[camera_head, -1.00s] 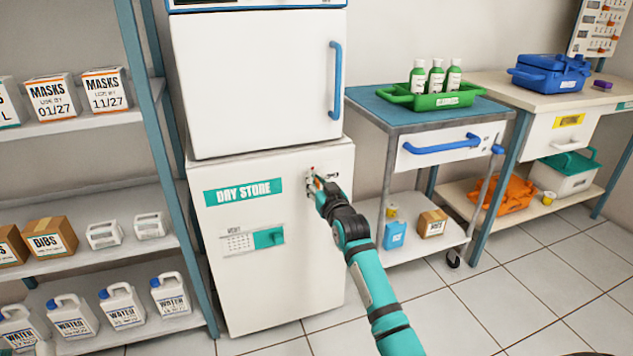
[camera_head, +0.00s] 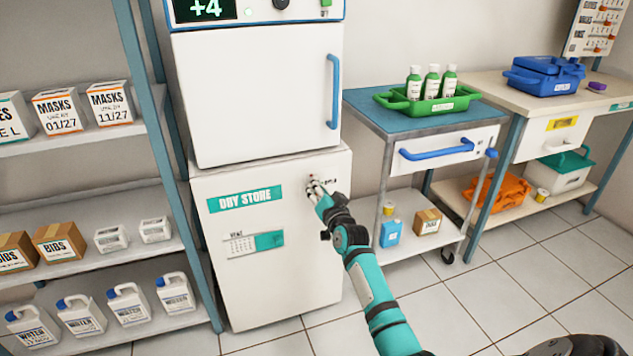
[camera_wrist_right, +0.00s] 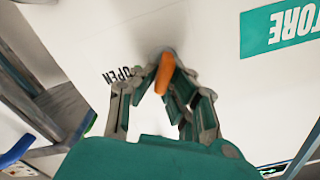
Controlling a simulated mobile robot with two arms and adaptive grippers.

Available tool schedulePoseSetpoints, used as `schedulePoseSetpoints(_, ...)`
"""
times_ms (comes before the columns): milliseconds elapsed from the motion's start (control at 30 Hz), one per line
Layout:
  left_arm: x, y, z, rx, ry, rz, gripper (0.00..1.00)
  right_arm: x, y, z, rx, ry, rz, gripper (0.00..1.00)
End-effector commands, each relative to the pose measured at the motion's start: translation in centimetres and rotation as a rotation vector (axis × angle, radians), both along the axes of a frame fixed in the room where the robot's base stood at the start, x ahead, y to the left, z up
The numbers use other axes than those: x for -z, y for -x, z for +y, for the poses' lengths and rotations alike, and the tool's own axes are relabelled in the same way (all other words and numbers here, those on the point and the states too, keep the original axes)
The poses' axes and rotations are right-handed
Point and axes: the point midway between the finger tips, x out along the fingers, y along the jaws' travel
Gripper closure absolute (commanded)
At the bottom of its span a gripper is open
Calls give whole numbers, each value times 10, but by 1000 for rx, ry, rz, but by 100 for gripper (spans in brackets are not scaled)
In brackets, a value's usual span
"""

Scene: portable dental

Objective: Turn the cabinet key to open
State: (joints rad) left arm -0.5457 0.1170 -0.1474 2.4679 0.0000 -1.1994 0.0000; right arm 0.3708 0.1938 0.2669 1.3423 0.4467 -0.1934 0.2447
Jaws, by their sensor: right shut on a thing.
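The white cabinet (camera_head: 265,285) marked DRY STORE stands under a white upper unit, and its door looks shut. My right gripper (camera_head: 314,187) is at the upper right of the cabinet front. In the right wrist view my right gripper (camera_wrist_right: 163,64) is shut on the orange key (camera_wrist_right: 164,73), which shows between its fingertips against the white door. The fingers hide the lock itself. A printed OPEN label (camera_wrist_right: 122,75) sits beside the fingertips. The key is too small to make out in the head view. My left gripper is not in view.
A shelf rack (camera_head: 95,190) with boxes and jugs stands to the left. A blue-topped cart (camera_head: 372,112) with a green tray (camera_head: 396,101) stands close on the right, beyond it a workbench (camera_head: 495,82). The tiled floor in front is clear.

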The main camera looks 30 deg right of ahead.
Motion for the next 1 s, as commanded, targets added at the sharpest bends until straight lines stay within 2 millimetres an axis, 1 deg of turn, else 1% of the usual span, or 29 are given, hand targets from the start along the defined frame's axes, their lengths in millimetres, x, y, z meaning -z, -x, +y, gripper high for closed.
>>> schedulePoseSetpoints(33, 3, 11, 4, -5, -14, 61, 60, -2, 0, -1, 1, -44, -8, 100)
schedulePoseSetpoints(100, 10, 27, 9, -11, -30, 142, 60, 0, 0, -1, 1, -108, -24, 100)
schedulePoseSetpoints(200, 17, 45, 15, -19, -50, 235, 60, 1, 1, -2, 0, -200, -47, 100)
schedulePoseSetpoints(300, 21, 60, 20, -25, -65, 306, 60, 2, 1, -3, 0, -293, -69, 100)
schedulePoseSetpoints(400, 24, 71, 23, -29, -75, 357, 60, 4, 1, -4, 1, -385, -92, 100)
schedulePoseSetpoints(533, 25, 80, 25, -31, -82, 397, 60, 5, 1, -5, 1, -505, -121, 100)
schedulePoseSetpoints(800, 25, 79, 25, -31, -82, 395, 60, 9, 1, -6, 1, -726, -174, 100)
schedulePoseSetpoints(1000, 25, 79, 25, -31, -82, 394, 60, 10, 1, -6, 1, -846, -203, 100)
